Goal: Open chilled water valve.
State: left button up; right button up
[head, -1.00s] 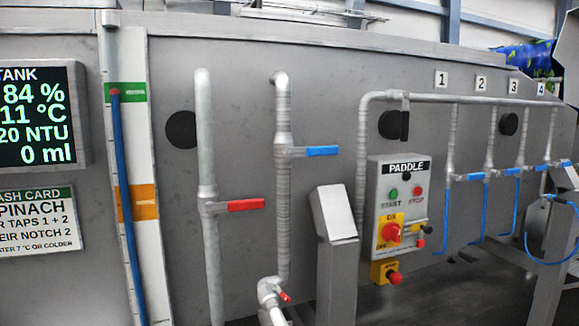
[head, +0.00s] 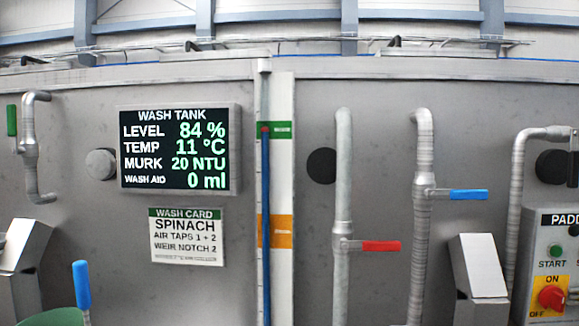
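A blue lever (head: 468,195) sits on a vertical grey pipe (head: 421,250) right of centre in the head view. It points right, level, across the line of the pipe. No label names this valve as chilled water. A red lever (head: 380,246) on the pipe to its left (head: 342,190) also points right, level. Another blue handle (head: 82,284) stands upright at the lower left; what it is fixed to is mostly cut off. Neither of my grippers is in view.
The wash tank display (head: 180,149) reads level 84 %, temp 11 °C, murk 20 NTU, wash aid 0 ml. A wash card (head: 187,237) hangs below. The paddle box (head: 550,265) is at the right edge.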

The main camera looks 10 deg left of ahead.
aim_at(458, 194)
jog(key=l+u, duration=0.1)
jog(key=u, duration=0.3)
jog(key=l+u, duration=0.1)
jog(key=u, duration=0.35)
jog(key=l+u, duration=0.1)
jog(key=u, duration=0.3)
jog(key=k+l+u, duration=0.35)
jog(key=l, duration=0.25)
jog(key=k+l+u, duration=0.25)
jog(key=l+u, duration=0.15)
jog(key=l, duration=0.15)
jog(key=k+l+u, duration=0.35)
jog(key=k+l, duration=0.05)
jog(key=l, duration=0.1)
